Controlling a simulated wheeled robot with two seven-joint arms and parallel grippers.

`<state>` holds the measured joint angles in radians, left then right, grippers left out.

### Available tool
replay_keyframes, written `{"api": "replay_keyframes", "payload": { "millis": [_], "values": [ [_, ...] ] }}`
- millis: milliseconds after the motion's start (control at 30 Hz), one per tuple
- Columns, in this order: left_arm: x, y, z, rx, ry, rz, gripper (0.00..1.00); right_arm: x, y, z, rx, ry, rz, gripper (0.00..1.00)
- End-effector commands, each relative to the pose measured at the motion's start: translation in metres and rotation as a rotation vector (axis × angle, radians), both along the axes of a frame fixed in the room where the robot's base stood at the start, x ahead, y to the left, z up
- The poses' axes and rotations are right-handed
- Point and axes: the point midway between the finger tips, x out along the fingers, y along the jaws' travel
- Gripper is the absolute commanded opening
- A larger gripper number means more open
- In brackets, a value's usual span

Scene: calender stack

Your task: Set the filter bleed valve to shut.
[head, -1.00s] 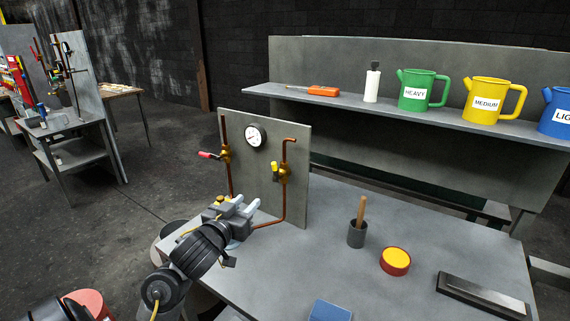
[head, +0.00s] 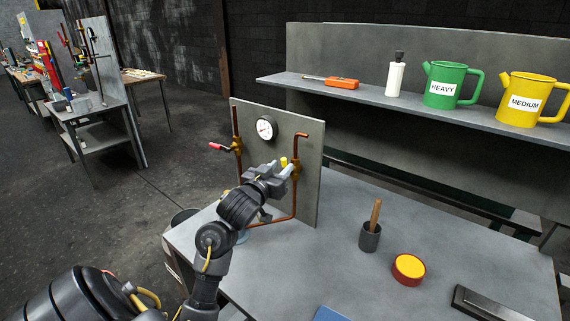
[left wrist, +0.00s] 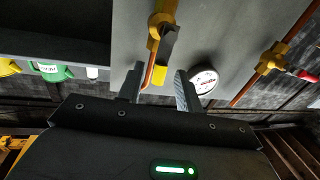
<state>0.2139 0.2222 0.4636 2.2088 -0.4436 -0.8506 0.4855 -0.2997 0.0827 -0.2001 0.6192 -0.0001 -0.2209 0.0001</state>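A grey upright panel (head: 308,193) carries a gauge (head: 266,129) and copper pipes with two valves. The left valve (head: 237,146) has a red lever sticking out to the left. The right valve (head: 296,169) has a yellow-tipped lever (head: 284,162), partly hidden by my gripper. No label shows which is the filter bleed valve. My left gripper (head: 280,169) is at the right valve. In the left wrist view its fingers (left wrist: 160,70) are spread, with the yellow lever tip (left wrist: 160,77) appearing between them; contact is not visible. My right gripper is not in view.
A shelf behind holds a green can (head: 445,84) and a yellow can (head: 530,99).

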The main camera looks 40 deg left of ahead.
Motion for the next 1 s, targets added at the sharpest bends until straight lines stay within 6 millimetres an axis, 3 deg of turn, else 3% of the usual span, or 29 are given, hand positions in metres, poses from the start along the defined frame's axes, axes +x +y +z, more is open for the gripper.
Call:
{"api": "replay_keyframes", "payload": {
  "millis": [200, 567, 867, 1000],
  "values": [
    [0.026, 0.005, 0.001, -0.002, 0.0, -0.001, 0.35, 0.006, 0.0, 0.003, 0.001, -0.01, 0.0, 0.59],
    [0.032, 0.006, 0.0, 0.001, 0.0, -0.001, 0.35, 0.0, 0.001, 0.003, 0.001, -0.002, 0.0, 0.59],
    [0.031, 0.007, 0.0, 0.0, 0.0, -0.001, 0.0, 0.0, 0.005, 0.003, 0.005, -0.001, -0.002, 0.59],
    [0.031, 0.006, 0.0, 0.002, 0.0, 0.0, 0.0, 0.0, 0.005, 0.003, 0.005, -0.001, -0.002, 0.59]
  ]
}}
